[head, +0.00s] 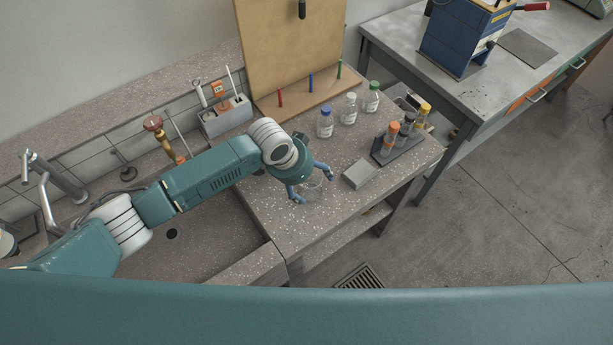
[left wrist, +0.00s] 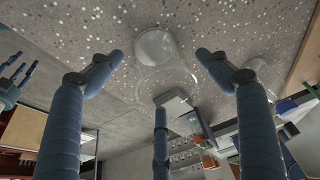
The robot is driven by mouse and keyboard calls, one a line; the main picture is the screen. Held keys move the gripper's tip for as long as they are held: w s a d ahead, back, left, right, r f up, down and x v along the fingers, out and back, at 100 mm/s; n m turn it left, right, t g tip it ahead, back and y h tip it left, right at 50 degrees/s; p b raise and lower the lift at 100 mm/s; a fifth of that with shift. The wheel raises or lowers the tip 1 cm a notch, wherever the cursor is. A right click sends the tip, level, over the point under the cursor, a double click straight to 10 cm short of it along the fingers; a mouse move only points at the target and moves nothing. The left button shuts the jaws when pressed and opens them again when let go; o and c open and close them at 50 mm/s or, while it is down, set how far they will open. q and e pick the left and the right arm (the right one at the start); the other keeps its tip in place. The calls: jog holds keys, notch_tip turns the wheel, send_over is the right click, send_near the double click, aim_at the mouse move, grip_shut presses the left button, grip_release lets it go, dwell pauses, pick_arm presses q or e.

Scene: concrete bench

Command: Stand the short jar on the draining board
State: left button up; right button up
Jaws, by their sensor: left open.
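The short jar (left wrist: 155,47) is clear glass and hard to make out. In the left wrist view it sits on the speckled bench between my left fingers. In the head view only a faint outline of it (head: 312,184) shows. My left gripper (head: 313,187) is open, its fingers apart on either side of the jar; contact is not visible. My right gripper (left wrist: 22,66) shows at the left edge of the left wrist view, fingers apart. A tan board with red, blue and green pegs (head: 295,102) stands at the back and looks like the draining board.
Bottles with blue (head: 325,123), white (head: 349,109) and green (head: 372,97) caps stand behind the gripper. A grey block (head: 359,173) and a dark rack (head: 397,149) of capped tubes are to the right. The sink (head: 195,237) lies under my left arm. The bench front edge is close.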

pick_arm(q)
jog(key=b+v, duration=0.2)
jog(key=v, duration=1)
